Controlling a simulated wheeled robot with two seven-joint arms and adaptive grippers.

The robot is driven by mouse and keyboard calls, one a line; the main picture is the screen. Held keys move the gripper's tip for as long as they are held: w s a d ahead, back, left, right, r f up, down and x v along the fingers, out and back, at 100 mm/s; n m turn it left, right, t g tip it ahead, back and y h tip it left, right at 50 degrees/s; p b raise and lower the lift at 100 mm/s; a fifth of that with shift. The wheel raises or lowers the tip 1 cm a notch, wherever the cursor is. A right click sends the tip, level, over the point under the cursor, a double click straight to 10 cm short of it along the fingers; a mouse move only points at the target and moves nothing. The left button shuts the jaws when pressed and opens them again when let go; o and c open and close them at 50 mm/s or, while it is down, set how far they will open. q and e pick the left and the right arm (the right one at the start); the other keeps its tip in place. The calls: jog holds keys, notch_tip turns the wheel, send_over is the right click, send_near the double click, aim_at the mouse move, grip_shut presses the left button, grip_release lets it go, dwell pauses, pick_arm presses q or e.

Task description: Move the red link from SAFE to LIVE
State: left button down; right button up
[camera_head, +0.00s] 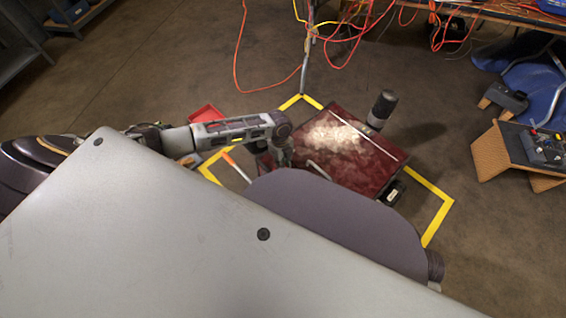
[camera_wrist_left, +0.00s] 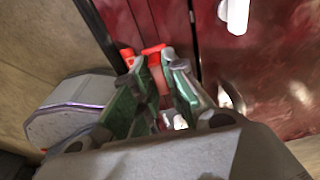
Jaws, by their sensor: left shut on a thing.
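My left gripper (camera_head: 284,155) reaches in from the left to the left side of a dark red cabinet (camera_head: 350,165). The left wrist view shows the gripper (camera_wrist_left: 154,78) with its two green-padded fingers shut on the red link (camera_wrist_left: 155,66). The link is a short bright red piece between the fingertips, close to the cabinet face (camera_wrist_left: 270,60). The fingers hide part of the link, and I cannot tell whether it is still seated. No SAFE or LIVE marking can be read. My right gripper is not in view.
Yellow tape (camera_head: 437,222) marks the floor around the cabinet. A white handle (camera_wrist_left: 235,15) stands out from its face. A red object (camera_head: 205,114) lies at left.

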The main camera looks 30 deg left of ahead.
pick_arm(q)
jog(key=shift+f, duration=0.2)
jog(key=c, duration=1.4)
grip_release()
jog(key=shift+o, duration=0.2)
jog(key=shift+r, duration=0.15)
notch_tip(320, 180, up, 12)
jog(key=a, duration=0.1)
jog(key=shift+w+a+f, duration=0.15)
jog(key=shift+w+f, duration=0.05)
jog(key=shift+w, duration=0.1)
